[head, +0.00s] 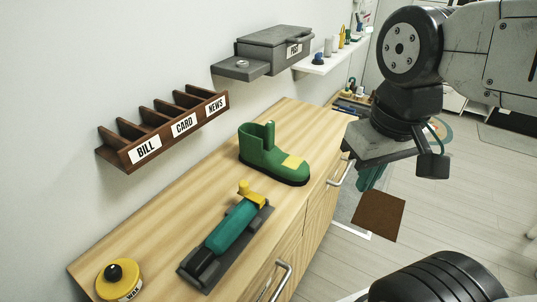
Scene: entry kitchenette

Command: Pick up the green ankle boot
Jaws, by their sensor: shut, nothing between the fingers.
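The green ankle boot (266,157) stands upright on the wooden cabinet top (180,220). It has a dark sole, a yellow patch on the toe and a raised tab at its opening. Its toe points right, towards the cabinet's front edge. My gripper (369,179) is at the right of the picture, apart from the boot and out past the cabinet's front edge. Its teal fingers point down, are shut and hold nothing. They are partly hidden by the gripper's body.
A teal and yellow tool on a dark base (227,238) lies in front of the boot. A yellow wax tin (120,281) is at the near left. A wooden letter rack (165,130), grey box (275,47) and white shelf (330,60) are along the wall. Drawer handles (341,169) stick out.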

